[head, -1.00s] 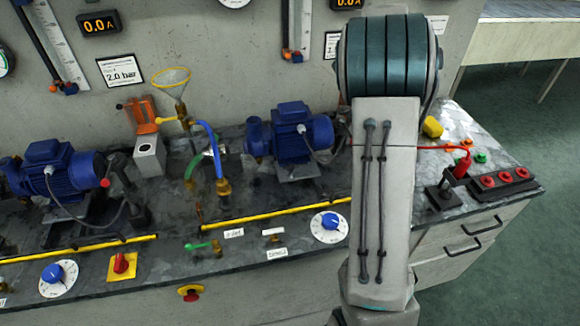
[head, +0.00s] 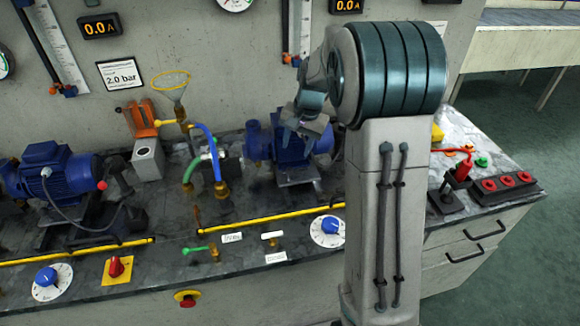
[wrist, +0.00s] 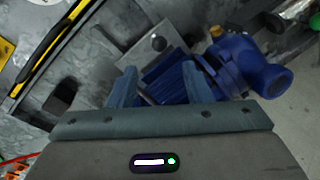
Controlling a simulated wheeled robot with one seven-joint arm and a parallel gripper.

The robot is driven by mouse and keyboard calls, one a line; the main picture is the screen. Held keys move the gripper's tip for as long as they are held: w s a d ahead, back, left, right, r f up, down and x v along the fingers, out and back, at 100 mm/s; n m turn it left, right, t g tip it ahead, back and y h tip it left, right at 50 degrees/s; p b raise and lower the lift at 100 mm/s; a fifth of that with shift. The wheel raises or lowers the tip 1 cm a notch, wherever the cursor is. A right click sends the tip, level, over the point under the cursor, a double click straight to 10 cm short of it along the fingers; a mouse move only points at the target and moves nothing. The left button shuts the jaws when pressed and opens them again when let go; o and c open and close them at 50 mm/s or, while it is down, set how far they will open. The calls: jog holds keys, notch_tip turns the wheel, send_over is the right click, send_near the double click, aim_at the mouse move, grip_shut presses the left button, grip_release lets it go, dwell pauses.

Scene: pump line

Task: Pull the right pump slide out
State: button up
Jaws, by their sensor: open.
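The right pump (head: 257,147) is a blue motor and pump body on a grey metal base plate (head: 298,180) on the bench. Behind it stands the wall, in front of it a yellow rail. My gripper (head: 303,125) is in front of and over the pump's upper part in the head view, hiding much of the motor. In the wrist view my gripper (wrist: 160,75) has its fingers apart, with the blue pump (wrist: 228,62) seen between and beyond them. The plate there (wrist: 135,55) carries a small round knob. I cannot tell whether the fingers touch the pump.
The left pump (head: 55,172) stands to the left. A blue-and-green hose assembly (head: 212,160) and a funnel (head: 172,85) stand between the pumps. The yellow rail (head: 270,217), dials and small valves line the bench front. Red buttons (head: 505,181) and a joystick (head: 444,195) are at right.

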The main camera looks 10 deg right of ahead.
aim_at(291, 168)
jog(key=f, duration=0.3)
jog(key=a+f, duration=0.1)
jog(key=f, duration=0.2)
jog(key=w+f, duration=0.1)
jog(key=f, duration=0.2)
jog(key=shift+a, duration=0.25)
